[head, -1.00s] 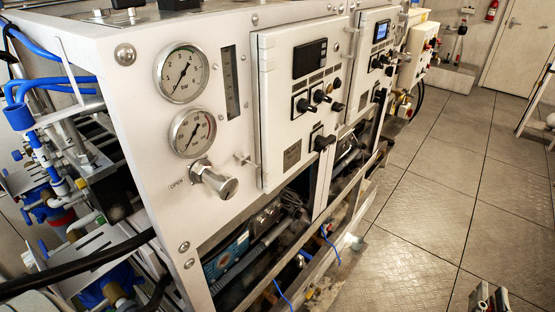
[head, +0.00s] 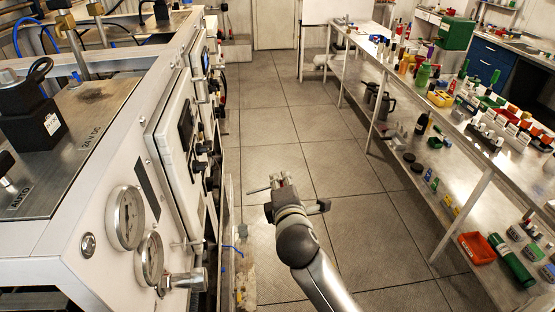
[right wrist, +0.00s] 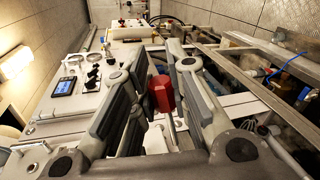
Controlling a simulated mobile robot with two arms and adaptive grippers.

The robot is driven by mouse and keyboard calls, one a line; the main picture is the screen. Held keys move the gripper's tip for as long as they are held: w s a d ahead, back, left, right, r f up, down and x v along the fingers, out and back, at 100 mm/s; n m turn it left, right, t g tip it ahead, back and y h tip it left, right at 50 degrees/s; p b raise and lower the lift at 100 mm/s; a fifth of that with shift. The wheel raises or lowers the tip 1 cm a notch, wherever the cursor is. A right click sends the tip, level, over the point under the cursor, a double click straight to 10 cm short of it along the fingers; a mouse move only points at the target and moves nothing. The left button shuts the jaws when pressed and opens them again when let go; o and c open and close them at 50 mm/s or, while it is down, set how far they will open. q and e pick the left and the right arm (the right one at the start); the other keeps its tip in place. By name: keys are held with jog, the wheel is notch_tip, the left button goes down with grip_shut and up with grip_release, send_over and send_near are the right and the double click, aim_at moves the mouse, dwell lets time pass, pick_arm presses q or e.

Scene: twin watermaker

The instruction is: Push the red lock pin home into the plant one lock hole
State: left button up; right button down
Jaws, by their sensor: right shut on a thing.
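My right gripper (head: 280,184) is over the aisle floor, to the right of the white plant cabinet (head: 100,170). In the right wrist view the gripper (right wrist: 157,62) is shut on the red lock pin (right wrist: 162,93). The red head shows between the two fingers; the rest of the pin is mostly hidden. The pin is apart from the plant front as far as I can see. I cannot make out the lock hole in either view. My left gripper is not in view.
Two gauges (head: 126,217) and a metal valve knob (head: 186,280) stick out of the plant front at the lower left. A long metal workbench (head: 440,130) crowded with tools and bottles runs along the right. The aisle floor (head: 285,110) between is clear.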

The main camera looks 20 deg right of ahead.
jog(key=shift+w+a+r+m, duration=0.1)
jog(key=shift+w+r+m, duration=0.3)
jog(key=shift+r+m, duration=0.15)
jog(key=shift+w+a+m+p, duration=0.2)
jog(key=shift+m+p, duration=0.15)
jog(key=shift+r+p, duration=0.2)
jog(key=shift+p, duration=0.35)
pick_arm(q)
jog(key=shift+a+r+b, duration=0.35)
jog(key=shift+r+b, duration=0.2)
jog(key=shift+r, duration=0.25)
pick_arm(e)
jog(key=shift+w+a+f, duration=0.15)
jog(key=shift+w+a, duration=0.1)
jog(key=shift+a, duration=0.65)
jog(key=shift+w+a+f, duration=0.1)
jog(key=shift+w+a, duration=0.2)
jog(key=shift+a, duration=0.65)
jog(key=shift+w+a+f, duration=0.15)
jog(key=shift+w+a, duration=0.1)
jog(key=shift+a, duration=0.65)
pick_arm(q)
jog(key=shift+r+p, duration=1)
jog(key=shift+p, duration=0.05)
